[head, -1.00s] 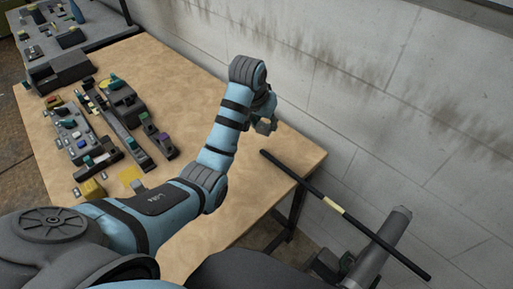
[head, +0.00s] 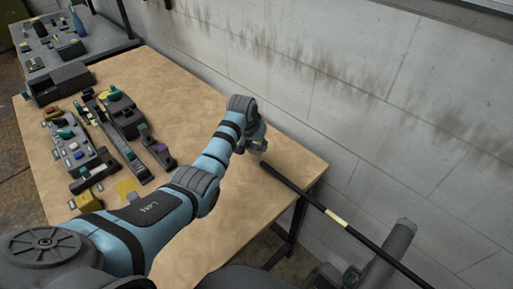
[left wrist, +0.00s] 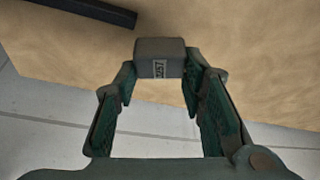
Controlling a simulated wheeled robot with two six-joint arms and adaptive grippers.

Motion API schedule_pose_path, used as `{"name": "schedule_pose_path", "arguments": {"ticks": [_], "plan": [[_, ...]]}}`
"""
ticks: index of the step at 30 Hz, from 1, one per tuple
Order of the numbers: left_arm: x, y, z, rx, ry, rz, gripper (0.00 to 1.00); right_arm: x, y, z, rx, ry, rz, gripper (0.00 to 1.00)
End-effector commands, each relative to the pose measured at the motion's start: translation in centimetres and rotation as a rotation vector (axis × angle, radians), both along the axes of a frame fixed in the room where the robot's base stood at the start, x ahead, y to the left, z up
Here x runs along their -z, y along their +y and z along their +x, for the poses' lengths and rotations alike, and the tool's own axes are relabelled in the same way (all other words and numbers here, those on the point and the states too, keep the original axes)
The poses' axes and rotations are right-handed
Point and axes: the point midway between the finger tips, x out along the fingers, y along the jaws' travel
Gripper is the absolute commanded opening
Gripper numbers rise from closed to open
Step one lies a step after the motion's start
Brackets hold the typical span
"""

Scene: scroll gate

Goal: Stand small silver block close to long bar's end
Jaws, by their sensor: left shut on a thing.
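My left gripper (head: 256,152) is over the table near its right corner. It is shut on the small silver block (left wrist: 160,57), a grey block with a printed label, held between the fingertips in the left wrist view. The long bar (head: 300,190) is black with a pale band. Its near-table end lies close to the gripper in the head view, and the rest runs past the table edge to the lower right. A dark end of the bar also shows at the top left of the left wrist view (left wrist: 90,8). I cannot make out my right gripper.
Several dark fixtures with coloured parts (head: 78,150) stand on the left of the wooden table (head: 180,105). A grey wall (head: 330,90) runs behind it. A grey cylinder (head: 390,255) stands by the bar at the lower right. The table's middle is clear.

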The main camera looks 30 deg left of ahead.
Motion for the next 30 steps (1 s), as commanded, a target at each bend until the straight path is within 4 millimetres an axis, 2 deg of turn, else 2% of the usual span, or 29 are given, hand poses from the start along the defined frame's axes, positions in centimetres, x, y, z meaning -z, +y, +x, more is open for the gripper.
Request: {"name": "schedule_pose_path", "arguments": {"ticks": [1, 3, 9, 23, 24, 27, 30], "plan": [[1.0, 0.0, 0.0, 0.000, 0.001, 0.000, 0.07, 0.4, 0.0, 0.0, 0.000, 0.000, 0.000, 0.37], [1.4, 0.0, 0.0, 0.000, -0.001, 0.000, 0.07, 0.4, 0.0, 0.0, 0.000, 0.000, 0.000, 0.37], [1.2, 0.0, 0.0, 0.000, -0.001, 0.000, 0.07, 0.3, 0.0, 0.0, 0.000, 0.000, 0.000, 0.37], [2.4, 0.0, 0.0, 0.000, -0.001, 0.000, 0.07, 0.7, 0.0, 0.0, 0.000, 0.000, 0.000, 0.37], [2.4, 0.0, 0.0, 0.000, 0.000, 0.000, 0.38, 0.7, 0.0, 0.0, 0.000, 0.000, 0.000, 0.37], [2.4, 0.0, 0.0, 0.000, -0.001, 0.000, 0.54, 0.6, 0.0, 0.0, 0.000, 0.000, 0.000, 0.37], [2.4, 0.0, 0.0, 0.000, -0.001, 0.000, 0.57, 0.6, 0.0, 0.0, 0.000, 0.000, -0.001, 0.37]]}}
